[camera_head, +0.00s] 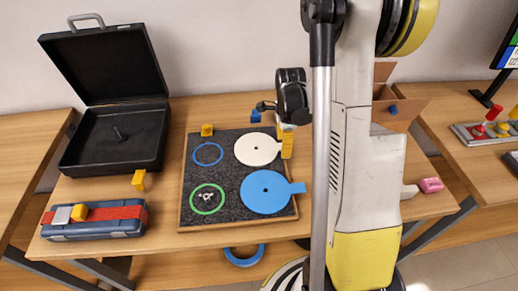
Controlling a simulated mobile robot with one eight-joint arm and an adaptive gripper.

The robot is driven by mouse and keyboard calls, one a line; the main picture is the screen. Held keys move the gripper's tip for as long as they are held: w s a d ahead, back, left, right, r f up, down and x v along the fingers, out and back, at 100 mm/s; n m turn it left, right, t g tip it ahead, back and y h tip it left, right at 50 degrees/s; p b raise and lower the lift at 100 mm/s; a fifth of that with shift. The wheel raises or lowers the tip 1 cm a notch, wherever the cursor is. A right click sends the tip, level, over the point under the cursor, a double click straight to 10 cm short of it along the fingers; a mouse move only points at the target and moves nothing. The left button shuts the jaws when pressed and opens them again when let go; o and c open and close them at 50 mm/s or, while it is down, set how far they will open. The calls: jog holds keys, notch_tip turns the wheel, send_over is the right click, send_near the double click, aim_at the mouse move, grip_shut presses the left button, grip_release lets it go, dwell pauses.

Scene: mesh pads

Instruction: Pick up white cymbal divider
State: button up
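The white cymbal divider (255,149) is a flat round disc with a small centre hole. It lies at the back right of the dark mesh pad (228,172), and its right edge meets a yellow piece (287,148). My gripper (287,127) is black and hangs down just beyond the disc's right side, above that yellow piece. I cannot tell whether the yellow piece belongs to the gripper or is a separate block, or whether anything touches the disc. The finger gap is not clear in this view.
A blue disc with a tab (265,192), a blue ring (208,154) and a green ring (208,199) lie on the pad. A cardboard box (398,105) is behind my arm.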

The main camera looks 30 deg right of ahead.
jog(key=shift+c, duration=0.2)
grip_shut()
